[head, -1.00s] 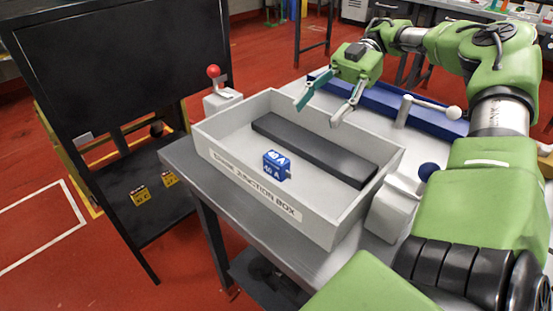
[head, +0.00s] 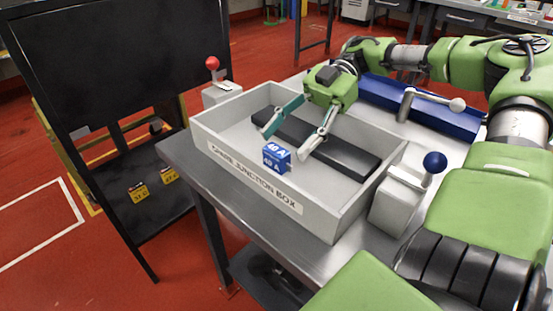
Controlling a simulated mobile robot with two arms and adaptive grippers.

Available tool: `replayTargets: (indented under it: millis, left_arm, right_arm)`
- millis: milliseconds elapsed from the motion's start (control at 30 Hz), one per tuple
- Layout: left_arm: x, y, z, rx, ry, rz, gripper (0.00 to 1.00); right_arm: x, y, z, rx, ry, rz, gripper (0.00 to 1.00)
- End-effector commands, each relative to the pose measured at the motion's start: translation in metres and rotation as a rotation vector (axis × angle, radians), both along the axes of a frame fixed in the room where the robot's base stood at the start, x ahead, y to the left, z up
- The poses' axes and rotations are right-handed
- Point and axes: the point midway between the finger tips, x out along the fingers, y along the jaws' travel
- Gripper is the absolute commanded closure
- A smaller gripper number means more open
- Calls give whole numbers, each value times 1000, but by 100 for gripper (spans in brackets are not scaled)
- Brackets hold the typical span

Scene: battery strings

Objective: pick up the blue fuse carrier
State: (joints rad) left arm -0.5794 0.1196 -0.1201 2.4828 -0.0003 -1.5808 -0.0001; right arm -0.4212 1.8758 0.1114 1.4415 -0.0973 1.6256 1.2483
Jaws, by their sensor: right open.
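The blue fuse carrier (head: 276,159) is a small blue block with white "40 A" lettering. It sits inside the grey junction box (head: 338,219), near the front wall. My right gripper (head: 282,147) is open and empty, pointing down into the box. Its fingertips are just behind and above the carrier in the picture, one to each side. I cannot tell whether they touch it. My left gripper is not in view.
A black bar (head: 345,157) lies along the box behind the carrier. A red-knobbed lever (head: 212,65) stands left, a blue-knobbed lever (head: 434,163) right. A black panel (head: 115,60) stands at left.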

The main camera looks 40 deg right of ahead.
Motion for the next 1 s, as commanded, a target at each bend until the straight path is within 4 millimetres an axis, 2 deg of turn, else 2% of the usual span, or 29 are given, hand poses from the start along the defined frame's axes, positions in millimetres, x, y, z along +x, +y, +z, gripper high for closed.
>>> replayTargets:
  millis: [133, 367, 533, 567, 867, 1000]
  left_arm:
    - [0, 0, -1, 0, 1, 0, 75]
    - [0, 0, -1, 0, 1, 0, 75]
    - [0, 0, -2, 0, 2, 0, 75]
    - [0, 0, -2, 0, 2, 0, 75]
    - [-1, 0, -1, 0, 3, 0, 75]
    - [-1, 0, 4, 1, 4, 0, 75]
  right_arm:
    - [-1, 12, -4, 2, -1, 0, 46]
    - [-1, 14, -5, 1, 0, -1, 46]
    - [-1, 14, -5, 1, 0, -1, 87]
    - [-1, 14, -5, 1, 0, -1, 90]
    - [-1, 14, -2, 1, -1, -1, 90]
    - [-1, 14, 15, -1, -5, 0, 90]
